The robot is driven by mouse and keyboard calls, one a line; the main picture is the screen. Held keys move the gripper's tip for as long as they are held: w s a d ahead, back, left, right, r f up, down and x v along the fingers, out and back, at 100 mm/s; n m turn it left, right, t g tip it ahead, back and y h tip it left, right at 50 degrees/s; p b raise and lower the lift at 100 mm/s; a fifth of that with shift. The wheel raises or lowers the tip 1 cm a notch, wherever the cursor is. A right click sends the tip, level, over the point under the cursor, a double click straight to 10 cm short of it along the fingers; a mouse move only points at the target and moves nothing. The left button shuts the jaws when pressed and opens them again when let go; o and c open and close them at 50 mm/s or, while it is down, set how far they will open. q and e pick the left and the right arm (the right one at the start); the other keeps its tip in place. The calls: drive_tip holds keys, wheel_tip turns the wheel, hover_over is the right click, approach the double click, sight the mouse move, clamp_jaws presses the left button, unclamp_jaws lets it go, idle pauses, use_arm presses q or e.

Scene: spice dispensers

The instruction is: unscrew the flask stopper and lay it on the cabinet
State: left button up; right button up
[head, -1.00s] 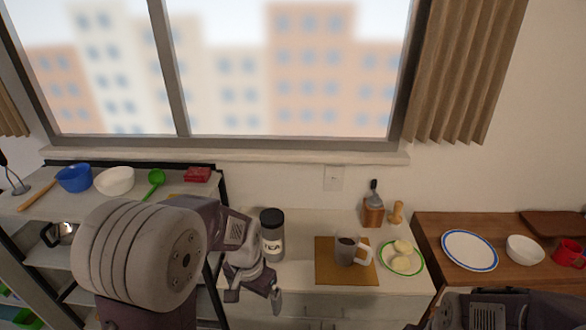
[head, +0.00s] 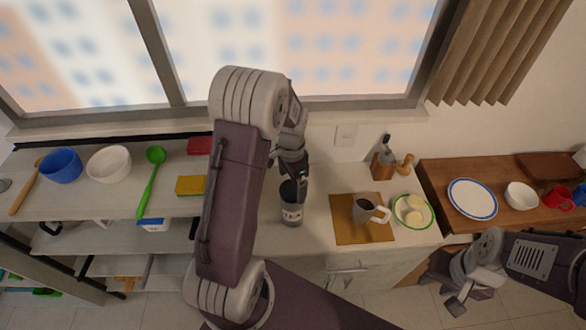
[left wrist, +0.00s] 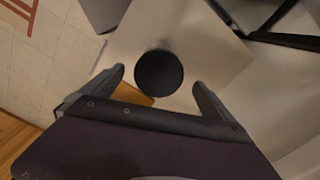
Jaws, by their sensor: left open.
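The flask (head: 292,213), a grey canister with a pale label, stands upright on the counter in the head view. Its black stopper (head: 288,190) is on top. In the left wrist view the stopper (left wrist: 158,73) is a round black disc seen from above. My left gripper (head: 296,182) is above the flask. In the left wrist view my left gripper (left wrist: 158,90) is open, with the stopper ahead of and between its fingers, not gripped. My right gripper (head: 442,290) is at the lower right, apart from the flask, open and empty.
A brown board (head: 350,233) with a mug (head: 366,209) lies right of the flask, beside a plate of food (head: 413,211). The cabinet top (head: 322,185) has free room around the flask. A shelf with bowls (head: 108,164) stands left. The window wall is behind.

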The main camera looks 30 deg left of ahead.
sight(292, 192)
use_arm(q)
drive_tip(key=shift+a+f, duration=0.15)
drive_tip(key=shift+f, duration=0.9)
drive_tip(key=shift+s+d+f, duration=0.1)
drive_tip(key=shift+s+d, duration=0.05)
drive_tip(key=shift+d, duration=0.2)
drive_tip(key=shift+a, duration=0.2)
drive_tip(key=c, duration=1.2)
drive_tip(key=o, duration=0.4)
drive_tip(key=c, duration=0.7)
drive_tip(key=n+p, duration=0.1)
drive_tip(key=n, duration=0.2)
drive_tip(key=shift+d, duration=0.1)
drive_tip(key=n, duration=0.5)
drive_tip(key=shift+n+p, duration=0.3)
drive_tip(key=shift+p, duration=0.1)
drive_tip(key=shift+n, duration=0.3)
